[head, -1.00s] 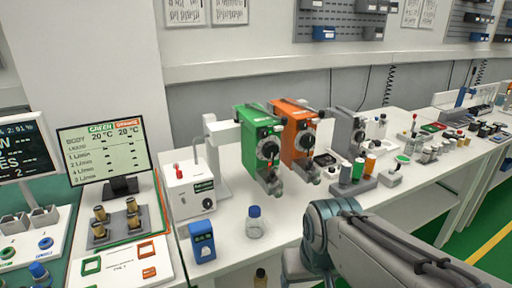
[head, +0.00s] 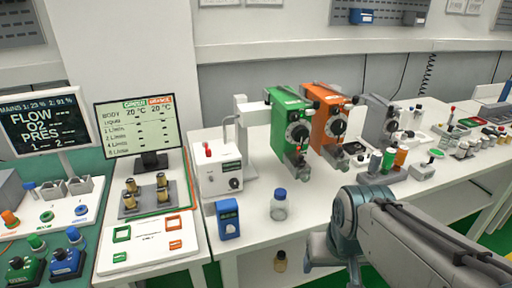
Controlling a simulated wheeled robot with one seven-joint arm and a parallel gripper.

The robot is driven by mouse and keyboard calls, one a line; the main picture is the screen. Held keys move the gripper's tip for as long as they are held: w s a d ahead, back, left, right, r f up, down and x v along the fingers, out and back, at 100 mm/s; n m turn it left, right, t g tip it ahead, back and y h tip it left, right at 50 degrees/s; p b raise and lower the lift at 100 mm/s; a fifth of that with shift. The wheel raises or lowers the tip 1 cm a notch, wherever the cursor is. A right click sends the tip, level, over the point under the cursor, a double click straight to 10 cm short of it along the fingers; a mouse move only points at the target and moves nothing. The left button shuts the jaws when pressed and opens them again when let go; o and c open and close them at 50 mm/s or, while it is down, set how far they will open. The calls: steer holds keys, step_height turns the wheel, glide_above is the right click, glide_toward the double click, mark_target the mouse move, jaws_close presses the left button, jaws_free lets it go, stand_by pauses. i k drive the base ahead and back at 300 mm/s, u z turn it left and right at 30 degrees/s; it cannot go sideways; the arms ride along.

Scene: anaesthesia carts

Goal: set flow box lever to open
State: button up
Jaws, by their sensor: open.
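The white box (head: 219,172), which looks like the flow box, stands on the white bench left of the green vaporizer. A small red lever (head: 208,149) stands about upright on its top. Its front has a dark label, too small to read, and a black round knob (head: 235,183). I cannot tell which lever position is open. My arm shows at the lower right in the head view, to the right of the box and well apart from it. My gripper's fingers are not visible.
A blue device (head: 227,219) and a blue-capped bottle (head: 279,206) stand in front of the box. Green (head: 287,120) and orange (head: 330,122) vaporizers stand to its right. A monitor (head: 139,127) and a brass-fitting block (head: 148,199) stand left. Bare bench lies around the bottle.

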mark_target(208, 151)
steer(key=u, duration=0.05)
steer(key=k, duration=0.5)
steer(key=z, duration=1.3)
steer(key=i, duration=0.75)
steer(key=u, duration=1.9)
